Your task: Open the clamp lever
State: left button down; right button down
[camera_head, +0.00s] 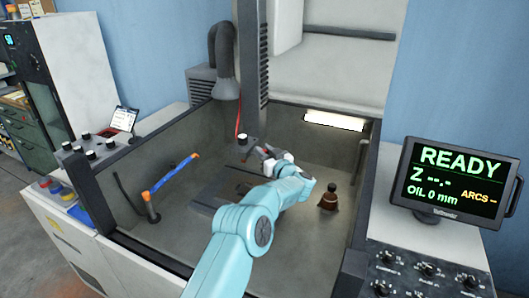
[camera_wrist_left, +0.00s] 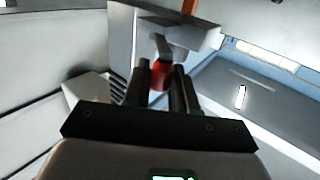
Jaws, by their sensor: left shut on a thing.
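My left arm reaches over the tank in the head view, with its gripper (camera_head: 264,152) at the grey head block (camera_head: 246,145) under the column. In the left wrist view, the two dark fingers of the left gripper (camera_wrist_left: 163,72) are closed around a red-ended lever (camera_wrist_left: 160,75). A grey stem runs from the red end up to a pale grey block (camera_wrist_left: 178,35). The fingers and the arm hide part of the lever, and its exact angle is hard to tell. My right gripper is in neither view.
An orange-tipped blue hose (camera_head: 175,173) rises at the left. The tank walls (camera_head: 101,196) enclose the work area. A monitor (camera_head: 447,183) reading READY stands at the right.

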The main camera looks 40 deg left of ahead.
pick_arm(q)
jog(key=c, duration=1)
grip_release()
jog(key=shift+s+r, duration=0.1)
jog(key=shift+r, duration=0.1)
jog(key=shift+c, duration=0.2)
jog(key=b+v, duration=0.4)
jog(key=v, duration=0.8)
